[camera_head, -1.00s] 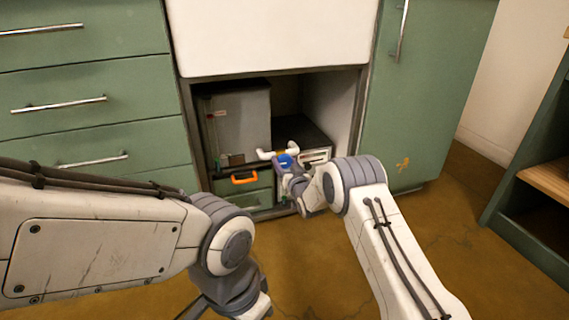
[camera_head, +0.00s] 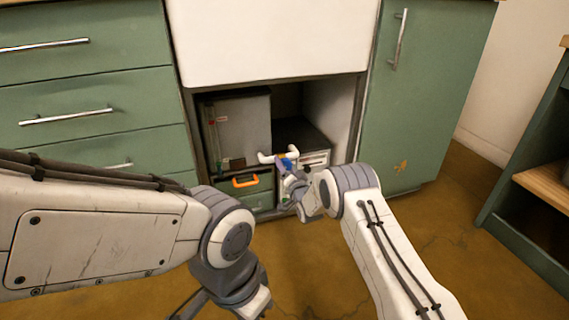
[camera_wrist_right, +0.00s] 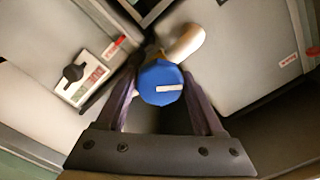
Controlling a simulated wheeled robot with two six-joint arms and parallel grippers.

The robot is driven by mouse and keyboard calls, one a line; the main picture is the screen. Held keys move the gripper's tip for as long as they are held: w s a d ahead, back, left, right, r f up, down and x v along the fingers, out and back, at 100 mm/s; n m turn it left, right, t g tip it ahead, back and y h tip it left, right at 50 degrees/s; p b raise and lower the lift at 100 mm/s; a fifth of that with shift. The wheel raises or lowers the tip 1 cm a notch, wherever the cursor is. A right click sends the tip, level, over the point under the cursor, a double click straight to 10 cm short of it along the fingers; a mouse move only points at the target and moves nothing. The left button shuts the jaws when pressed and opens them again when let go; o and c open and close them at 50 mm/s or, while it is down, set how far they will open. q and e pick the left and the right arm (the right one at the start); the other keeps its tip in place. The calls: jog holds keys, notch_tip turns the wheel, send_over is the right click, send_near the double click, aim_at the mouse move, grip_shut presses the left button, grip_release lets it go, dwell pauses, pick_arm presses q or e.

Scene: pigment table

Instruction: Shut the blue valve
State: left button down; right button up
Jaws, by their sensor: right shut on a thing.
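In the head view only a small part of the blue valve (camera_head: 294,163) shows, beside the white pipe (camera_head: 267,156). My right gripper (camera_wrist_right: 160,92) is shut on the blue valve, with one finger on each side of it. In the head view my right gripper (camera_head: 286,168) hides much of the valve. My left gripper (camera_head: 190,304) hangs low at the bottom, partly cut off.
The valve is in an open cabinet bay. Green drawers (camera_head: 80,95) and a green door (camera_head: 420,110) flank the bay.

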jog(key=m+p, duration=0.2)
jog(key=m, duration=0.3)
jog(key=shift+m, duration=0.3)
jog(key=m+p, duration=0.1)
jog(key=m, duration=0.4)
jog(key=shift+f, duration=0.1)
dwell(0.3)
jog(key=o, duration=1.3)
jog(key=shift+s+p, duration=0.2)
jog(key=shift+p, duration=0.25)
jog(key=p+v, duration=0.5)
jog(key=v, duration=0.5)
jog(key=shift+s+p, duration=0.1)
jog(key=shift+p, duration=0.25)
